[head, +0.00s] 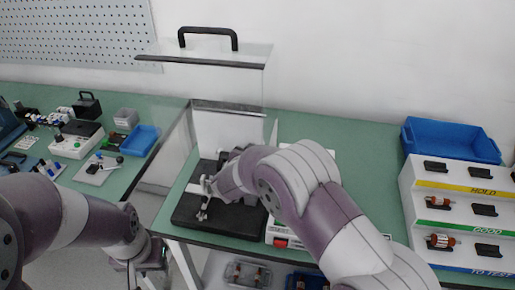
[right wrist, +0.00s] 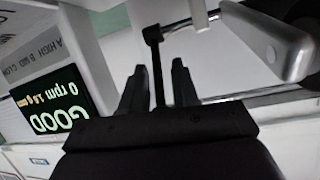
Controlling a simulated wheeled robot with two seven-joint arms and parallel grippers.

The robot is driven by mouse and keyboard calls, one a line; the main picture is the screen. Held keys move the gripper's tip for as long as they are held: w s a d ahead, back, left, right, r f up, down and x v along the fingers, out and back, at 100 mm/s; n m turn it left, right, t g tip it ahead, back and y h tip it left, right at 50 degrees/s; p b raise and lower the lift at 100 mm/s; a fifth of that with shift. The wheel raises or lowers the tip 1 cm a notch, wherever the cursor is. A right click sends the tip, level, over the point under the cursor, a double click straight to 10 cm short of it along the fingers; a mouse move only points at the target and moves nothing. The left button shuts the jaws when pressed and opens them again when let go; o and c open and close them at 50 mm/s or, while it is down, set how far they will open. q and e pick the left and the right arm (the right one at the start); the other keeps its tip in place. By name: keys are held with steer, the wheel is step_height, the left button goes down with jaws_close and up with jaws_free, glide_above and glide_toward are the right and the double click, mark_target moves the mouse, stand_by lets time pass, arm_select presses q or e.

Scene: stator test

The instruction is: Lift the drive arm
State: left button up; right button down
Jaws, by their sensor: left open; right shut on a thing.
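The test stand has a black base (head: 222,217) on the green bench in the head view. The drive arm is a silver lever (right wrist: 268,42) at the upper right of the right wrist view, joined by a thin rod to a black handle (right wrist: 157,72). My right gripper (right wrist: 158,85) is shut on this handle, which stands between its fingers. My left gripper (head: 139,264) is open and empty, low at the bench's front edge, partly cut off by the frame.
A display (right wrist: 50,108) reads GOOD and 0 rpm. A clear guard with a black handle (head: 208,31) stands raised behind the stand. A stepped rack (head: 415,220) marked HOLD, GOOD and TO-TEST holds rotors at right. A blue bin (head: 145,140) sits on the left bench.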

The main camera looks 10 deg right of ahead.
steer(key=c, duration=1)
jaws_free()
steer(key=v, duration=1.2)
steer(key=shift+s+a+r, duration=0.15)
steer(key=shift+s+a, duration=0.05)
steer(key=shift+s, duration=0.15)
